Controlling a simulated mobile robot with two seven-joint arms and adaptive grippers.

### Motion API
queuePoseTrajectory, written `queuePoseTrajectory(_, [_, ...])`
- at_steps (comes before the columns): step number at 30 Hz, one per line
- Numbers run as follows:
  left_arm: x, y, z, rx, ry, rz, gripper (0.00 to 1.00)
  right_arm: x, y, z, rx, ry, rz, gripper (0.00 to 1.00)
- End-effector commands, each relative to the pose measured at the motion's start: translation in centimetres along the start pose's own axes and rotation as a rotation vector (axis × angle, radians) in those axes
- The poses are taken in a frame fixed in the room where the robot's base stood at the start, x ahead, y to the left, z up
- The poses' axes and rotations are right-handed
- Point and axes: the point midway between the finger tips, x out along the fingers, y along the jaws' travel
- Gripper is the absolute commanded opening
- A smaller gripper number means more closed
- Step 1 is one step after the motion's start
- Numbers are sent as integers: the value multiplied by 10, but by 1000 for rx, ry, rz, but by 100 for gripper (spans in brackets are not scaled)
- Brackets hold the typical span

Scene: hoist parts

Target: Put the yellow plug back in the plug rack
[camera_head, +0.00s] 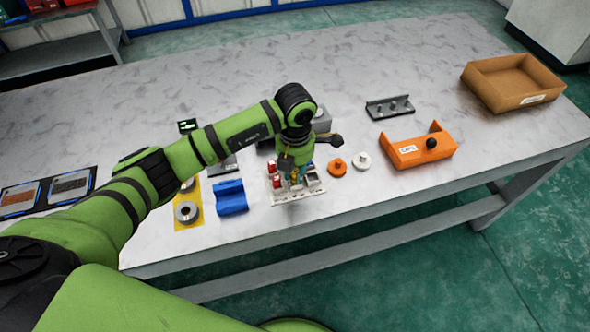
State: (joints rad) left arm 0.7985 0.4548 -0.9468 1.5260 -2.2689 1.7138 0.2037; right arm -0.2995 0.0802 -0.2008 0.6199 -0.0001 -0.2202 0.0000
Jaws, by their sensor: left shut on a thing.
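The white plug rack (290,198) sits near the front edge of the table, with red plugs (276,182) standing at its left side. My left gripper (294,174) points down over the middle of the rack and is shut on the yellow plug (294,176). Only a small bit of yellow shows between the fingers. I cannot tell whether the plug's lower end is inside a rack hole or just above it. My right gripper is not in view.
A blue block (231,198) and a yellow plate with metal rings (187,213) lie left of the rack. An orange knob (337,167), a white knob (361,160) and an orange bracket (415,153) lie to the right. A cardboard box (480,89) stands at the far right.

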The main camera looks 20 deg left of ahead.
Motion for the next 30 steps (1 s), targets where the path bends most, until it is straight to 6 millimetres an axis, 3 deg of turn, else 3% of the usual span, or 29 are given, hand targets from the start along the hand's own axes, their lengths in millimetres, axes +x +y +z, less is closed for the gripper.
queuePoseTrajectory(30, [11, 0, 0, 0, 0, 1, 7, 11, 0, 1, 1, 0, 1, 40])
